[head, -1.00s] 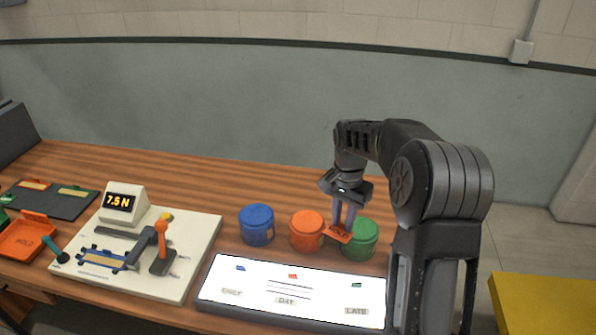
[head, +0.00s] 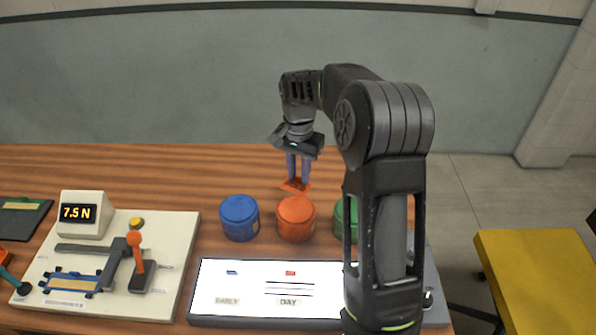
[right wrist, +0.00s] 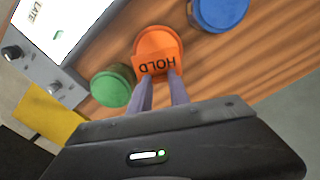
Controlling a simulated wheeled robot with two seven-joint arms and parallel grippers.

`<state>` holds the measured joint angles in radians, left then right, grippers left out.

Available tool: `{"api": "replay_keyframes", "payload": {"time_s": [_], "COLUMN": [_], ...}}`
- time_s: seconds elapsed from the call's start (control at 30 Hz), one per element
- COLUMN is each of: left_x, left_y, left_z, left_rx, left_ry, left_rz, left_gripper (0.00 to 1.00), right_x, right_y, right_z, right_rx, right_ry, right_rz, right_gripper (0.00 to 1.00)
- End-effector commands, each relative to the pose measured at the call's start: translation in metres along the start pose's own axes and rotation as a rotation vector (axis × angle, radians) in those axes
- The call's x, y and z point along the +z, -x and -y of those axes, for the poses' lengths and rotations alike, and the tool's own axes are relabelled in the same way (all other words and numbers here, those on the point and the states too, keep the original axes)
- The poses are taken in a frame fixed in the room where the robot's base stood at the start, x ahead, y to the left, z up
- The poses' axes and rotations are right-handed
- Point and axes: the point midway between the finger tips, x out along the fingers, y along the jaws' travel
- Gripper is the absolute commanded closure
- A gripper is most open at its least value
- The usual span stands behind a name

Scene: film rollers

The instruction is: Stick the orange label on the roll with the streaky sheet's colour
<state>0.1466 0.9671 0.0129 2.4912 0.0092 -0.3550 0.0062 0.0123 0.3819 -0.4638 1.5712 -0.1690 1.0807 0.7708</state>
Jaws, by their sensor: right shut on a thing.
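My right gripper (head: 298,181) is shut on the orange label (head: 294,187), a small card. In the right wrist view the label (right wrist: 157,65) reads HOLD and overlaps the near edge of the orange roll (right wrist: 156,40). In the head view the label is above and slightly behind the top of the orange roll (head: 296,222); I cannot tell the exact gap. The blue roll (head: 239,218) stands to its left, the green roll (head: 345,220) to its right, partly hidden by my arm. On the light panel (head: 215,284), dark streaks (head: 289,289) lie under the orange mark above DAY.
A cream board (head: 170,250) with an orange-handled lever (head: 136,255) and a display reading 7.5 N (head: 78,213) is at left. My right arm hides the panel's right part. A yellow surface (head: 540,275) is at right. The table behind the rolls is clear.

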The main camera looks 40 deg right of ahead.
Motion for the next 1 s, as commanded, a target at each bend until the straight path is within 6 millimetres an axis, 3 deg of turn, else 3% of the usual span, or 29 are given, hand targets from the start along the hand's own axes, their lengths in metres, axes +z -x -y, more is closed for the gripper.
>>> {"api": "replay_keyframes", "payload": {"time_s": [0.6,1.0], "left_x": [-0.006,-0.007], "left_y": [-0.041,-0.052], "left_z": [0.011,0.015], "left_rx": [0.014,0.017], "left_ry": [-0.010,-0.012], "left_rz": [-0.012,-0.016], "left_gripper": [0.46,0.46], "right_x": [0.000,0.000], "right_y": [-0.058,-0.084], "right_z": [-0.001,0.000], "right_rx": [-0.001,0.001], "right_ry": [-0.001,0.000], "right_rz": [0.003,0.001], "right_gripper": [1.00,1.00]}}
